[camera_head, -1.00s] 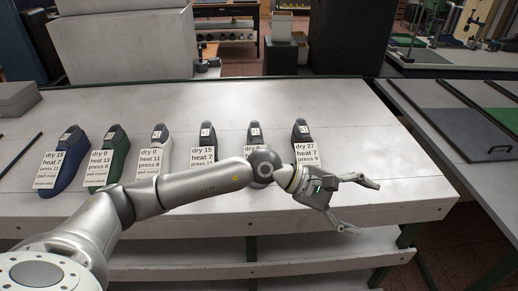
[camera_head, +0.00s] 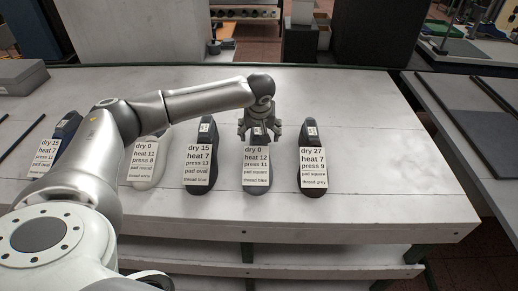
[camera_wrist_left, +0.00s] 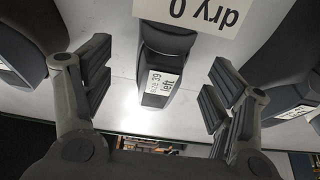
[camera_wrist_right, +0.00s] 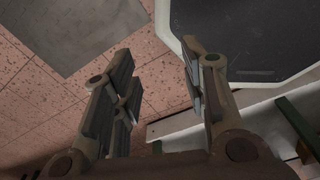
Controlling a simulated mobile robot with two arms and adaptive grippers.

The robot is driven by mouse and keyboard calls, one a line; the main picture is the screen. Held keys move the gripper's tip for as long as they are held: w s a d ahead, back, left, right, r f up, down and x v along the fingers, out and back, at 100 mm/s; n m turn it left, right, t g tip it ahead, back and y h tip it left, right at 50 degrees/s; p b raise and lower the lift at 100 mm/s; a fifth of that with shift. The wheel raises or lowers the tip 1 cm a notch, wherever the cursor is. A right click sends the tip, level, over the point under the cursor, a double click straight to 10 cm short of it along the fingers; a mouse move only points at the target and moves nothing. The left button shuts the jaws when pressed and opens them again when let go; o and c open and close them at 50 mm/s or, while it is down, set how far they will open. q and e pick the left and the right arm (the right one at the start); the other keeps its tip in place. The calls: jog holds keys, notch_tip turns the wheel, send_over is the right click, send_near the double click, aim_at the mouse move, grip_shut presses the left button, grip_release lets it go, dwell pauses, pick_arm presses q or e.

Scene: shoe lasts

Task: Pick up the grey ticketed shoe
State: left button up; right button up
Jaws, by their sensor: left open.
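The grey ticketed shoe (camera_head: 257,188) lies on the white bench, second from the right, with its toe toward me. Its white ticket (camera_head: 257,165) reads "dry 0, heat 12, press 11". My left gripper (camera_head: 258,134) is at its heel end, with one finger on each side. In the left wrist view the shoe (camera_wrist_left: 168,42) shows between the open fingers (camera_wrist_left: 157,85), with a "39 left" label and part of the upside-down ticket. Gaps show between both fingers and the shoe. My right gripper (camera_wrist_right: 158,78) is open and empty, away from the bench top.
A dark shoe (camera_head: 311,186) stands right of the grey one and a black shoe (camera_head: 206,127) left. A cream shoe (camera_head: 148,175) and a blue shoe (camera_head: 68,128) are farther left; my arm hides the space between. The bench (camera_head: 390,170) is clear on the right.

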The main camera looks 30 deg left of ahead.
aim_at(259, 141)
pick_arm(q)
jog(key=shift+w+f, duration=0.2)
jog(key=shift+f, duration=0.15)
jog(key=shift+w+a+f+p, duration=0.1)
jog(key=shift+w+f+p, duration=0.05)
jog(key=shift+f+p, duration=0.15)
jog(key=x, duration=0.1)
jog(key=p+x, duration=0.1)
jog(key=x, duration=0.1)
jog(key=shift+s+f+p, duration=0.3)
jog(key=shift+s, duration=0.05)
jog(key=shift+w+f, duration=0.15)
jog(key=shift+f, duration=0.15)
jog(key=shift+w+a+f, duration=0.1)
jog(key=shift+f, duration=0.1)
jog(key=c, duration=1.6)
jog(key=shift+c, duration=0.2)
pick_arm(e)
jog(key=w+r, duration=0.2)
jog(key=shift+d+r, duration=0.1)
jog(key=shift+r, duration=0.2)
